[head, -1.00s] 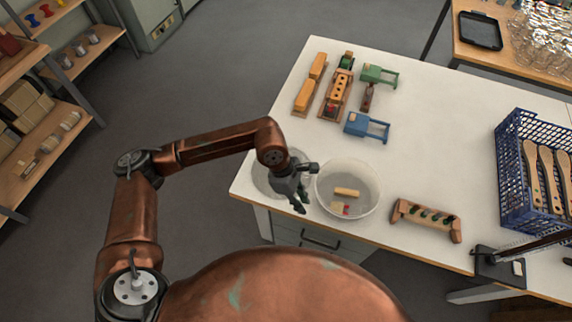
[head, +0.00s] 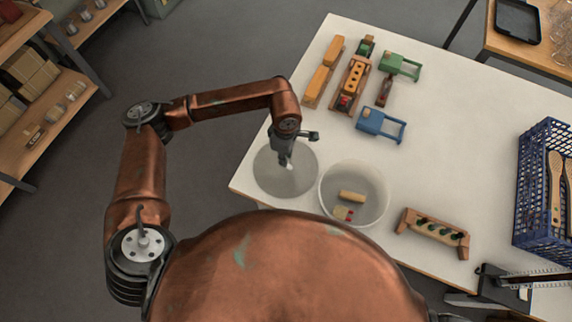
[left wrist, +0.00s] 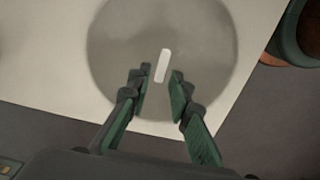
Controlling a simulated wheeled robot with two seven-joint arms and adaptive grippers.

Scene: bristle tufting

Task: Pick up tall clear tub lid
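The tall clear tub lid (head: 270,172) is a round, greyish see-through disc lying on the white table at its near left corner. In the left wrist view the lid (left wrist: 115,40) has a small white bar-shaped handle (left wrist: 162,65) at its middle. My left gripper (head: 288,166) is over the lid, pointing down. In the left wrist view my left gripper (left wrist: 158,82) is open, its two green-padded fingers apart, with the handle just ahead of and between the tips. Whether it touches the lid cannot be told.
A clear tub (head: 373,208) holding a wooden piece and a small red-and-cream item stands just right of the lid. A wooden block with green-lined holes (head: 433,232) and a blue crate (head: 540,190) are farther right. Wooden, green and blue tools (head: 380,124) lie behind.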

